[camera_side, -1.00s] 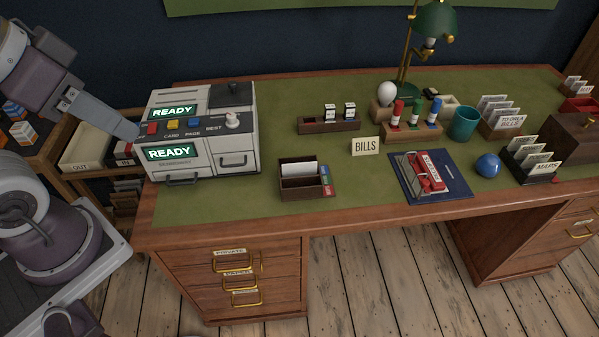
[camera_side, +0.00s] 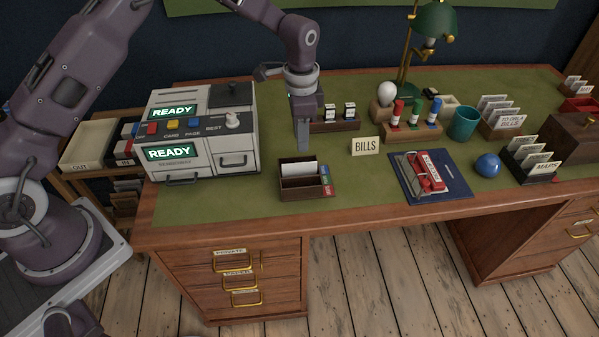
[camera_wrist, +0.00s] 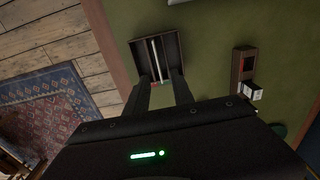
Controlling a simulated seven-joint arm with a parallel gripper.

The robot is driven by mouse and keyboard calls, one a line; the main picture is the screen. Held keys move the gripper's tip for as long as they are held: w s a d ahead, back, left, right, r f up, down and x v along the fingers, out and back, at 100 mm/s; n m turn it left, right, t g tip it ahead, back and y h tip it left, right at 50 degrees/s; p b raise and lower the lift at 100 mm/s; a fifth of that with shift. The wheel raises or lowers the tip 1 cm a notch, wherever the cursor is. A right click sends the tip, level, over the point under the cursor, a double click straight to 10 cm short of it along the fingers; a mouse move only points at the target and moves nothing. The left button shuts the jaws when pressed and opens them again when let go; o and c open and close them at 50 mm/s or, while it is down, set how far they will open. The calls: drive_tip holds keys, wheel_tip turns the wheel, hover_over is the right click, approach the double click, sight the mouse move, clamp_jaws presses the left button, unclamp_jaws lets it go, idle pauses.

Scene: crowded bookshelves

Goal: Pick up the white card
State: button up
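The white card (camera_side: 298,168) stands upright in a small dark wooden box (camera_side: 303,191) near the desk's front left. In the wrist view, the box (camera_wrist: 133,52) is seen from above, with the card (camera_wrist: 154,50) as a thin pale strip inside. My gripper (camera_side: 303,148) points down, above and slightly behind the box in the side view. In the wrist view, its two fingers (camera_wrist: 160,84) are apart with nothing between them. The fingertips appear clear of the card. The card's lower part is hidden by the box front.
The machine with READY screens (camera_side: 202,130) stands left of the box. A dark stamp rack (camera_side: 335,126) is behind my gripper. Green desk top around the box is clear.

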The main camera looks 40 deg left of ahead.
sight(299, 173)
drive_tip(key=f, duration=0.8)
drive_tip(key=shift+s+f, duration=0.2)
drive_tip(key=shift+s, duration=0.1)
drive_tip(key=shift+c, duration=0.4)
clamp_jaws()
